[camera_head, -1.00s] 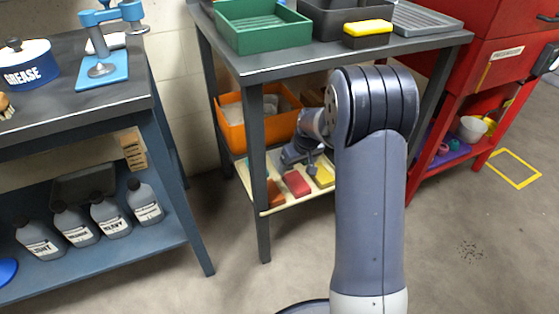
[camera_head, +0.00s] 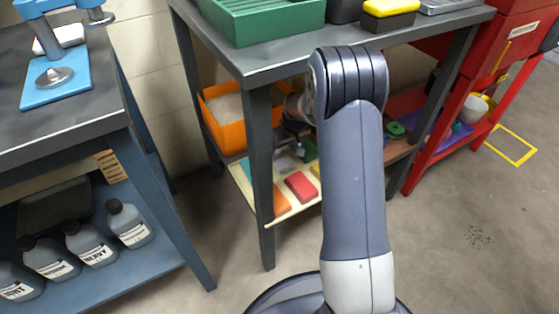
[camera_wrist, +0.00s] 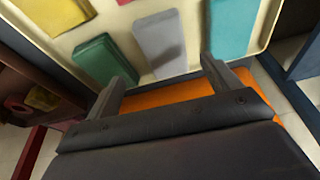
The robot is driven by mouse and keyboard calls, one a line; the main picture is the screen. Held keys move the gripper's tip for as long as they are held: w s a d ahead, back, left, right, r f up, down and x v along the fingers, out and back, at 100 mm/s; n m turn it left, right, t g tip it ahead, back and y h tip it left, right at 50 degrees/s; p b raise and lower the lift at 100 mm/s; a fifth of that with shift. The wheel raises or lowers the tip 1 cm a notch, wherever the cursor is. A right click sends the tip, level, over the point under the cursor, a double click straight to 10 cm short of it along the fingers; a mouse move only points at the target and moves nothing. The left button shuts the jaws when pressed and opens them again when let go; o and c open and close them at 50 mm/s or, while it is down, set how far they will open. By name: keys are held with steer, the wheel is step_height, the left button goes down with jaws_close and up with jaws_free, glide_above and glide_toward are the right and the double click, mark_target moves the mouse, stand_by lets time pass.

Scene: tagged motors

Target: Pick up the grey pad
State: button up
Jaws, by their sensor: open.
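The grey pad (camera_wrist: 160,42) lies on a cream tray (camera_wrist: 190,10) in the wrist view, between a green pad (camera_wrist: 104,60) and a teal pad (camera_wrist: 232,28). A dark shadow falls across its near half. My gripper (camera_wrist: 163,70) is open and empty, with its two fingers on either side of the pad's near end. I cannot tell how far the fingertips are above the tray. In the head view, the tray (camera_head: 250,186) is on the lower shelf, and my arm hides part of it and most of my gripper.
An orange pad (camera_head: 281,201) and a red pad (camera_head: 301,186) are also on the tray. An orange bin (camera_head: 222,133) stands behind it. The dark tabletop (camera_head: 270,58) is above the shelf, with a table leg (camera_head: 260,170) at the front corner. A red rack (camera_head: 455,120) stands to the right.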

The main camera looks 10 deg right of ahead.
mark_target(280, 157)
steer(key=b+x, duration=0.1)
steer(key=x, duration=0.1)
steer(key=b+x, duration=0.1)
steer(key=x, duration=0.2)
steer(key=b+x, duration=0.1)
steer(key=x, duration=0.1)
steer(key=shift+w+a+f, duration=0.1)
steer(key=shift+w+a, duration=0.05)
steer(key=shift+a, duration=0.2)
steer(key=shift+c, duration=0.6)
steer(key=c, duration=1)
steer(key=shift+o, duration=0.2)
steer(key=p+v, duration=0.1)
steer(key=v, duration=0.1)
steer(key=p+v, duration=0.2)
steer(key=v, duration=0.1)
steer(key=w+p+v, duration=0.1)
steer(key=v, duration=0.1)
steer(key=shift+s+a+r, duration=0.1)
steer(key=shift+a+r, duration=0.05)
steer(key=shift+r, duration=0.3)
steer(key=s+d+p, duration=0.1)
steer(key=s+d, duration=0.2)
steer(key=s, duration=0.6)
steer(key=s+d+p, duration=0.1)
steer(key=s+d, duration=0.1)
steer(key=s, duration=0.7)
steer(key=shift+d+f, duration=0.2)
steer(key=shift+d, duration=0.2)
